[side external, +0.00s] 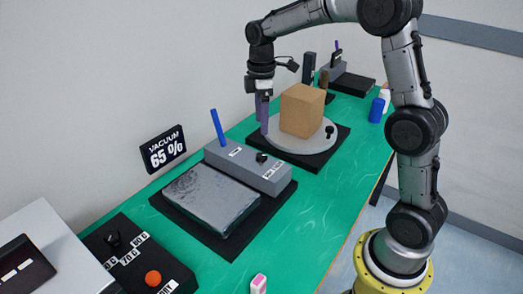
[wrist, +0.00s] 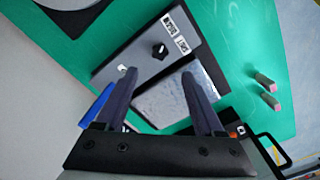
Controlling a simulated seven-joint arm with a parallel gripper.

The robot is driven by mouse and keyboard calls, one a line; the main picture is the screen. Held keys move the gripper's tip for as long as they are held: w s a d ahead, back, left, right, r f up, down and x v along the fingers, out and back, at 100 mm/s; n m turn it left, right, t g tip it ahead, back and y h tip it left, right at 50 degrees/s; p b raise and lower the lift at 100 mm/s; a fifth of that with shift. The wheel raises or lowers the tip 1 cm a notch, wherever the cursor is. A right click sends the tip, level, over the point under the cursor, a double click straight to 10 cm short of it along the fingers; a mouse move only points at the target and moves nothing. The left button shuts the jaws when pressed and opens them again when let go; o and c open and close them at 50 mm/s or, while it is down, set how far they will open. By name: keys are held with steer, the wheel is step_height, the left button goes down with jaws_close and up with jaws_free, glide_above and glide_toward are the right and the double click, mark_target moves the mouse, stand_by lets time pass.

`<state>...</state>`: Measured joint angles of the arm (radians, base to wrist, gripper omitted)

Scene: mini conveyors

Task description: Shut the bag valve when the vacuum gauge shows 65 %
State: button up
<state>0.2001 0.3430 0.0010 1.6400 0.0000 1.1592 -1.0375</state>
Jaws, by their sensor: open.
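The vacuum gauge (side external: 163,151) on the wall reads 65 %. A grey box (side external: 245,166) carries an upright, slightly tilted blue lever (side external: 217,127) and a black knob (side external: 261,157). Its labels are too small to read, so I cannot tell which control is the bag valve. A flat, shiny bag-like slab (side external: 211,197) lies in front of the box. My gripper (side external: 262,126) is open and empty, above and beyond the box near the round plate. In the wrist view my fingers (wrist: 158,75) show the blue lever (wrist: 97,103) beside the left finger, not between them.
A cardboard box (side external: 302,110) stands on a round grey plate (side external: 317,146) close to my gripper. A black panel with knob and orange button (side external: 153,278) is at the front left. A small pink-and-white block (side external: 258,284) is near the front. The green table's right part is mostly clear.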

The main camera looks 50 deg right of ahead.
mark_target(262, 155)
step_height(262, 155, down, 11)
steer(key=shift+r, duration=0.15)
steer(key=shift+c, duration=0.2)
jaws_close()
stand_by(0.3)
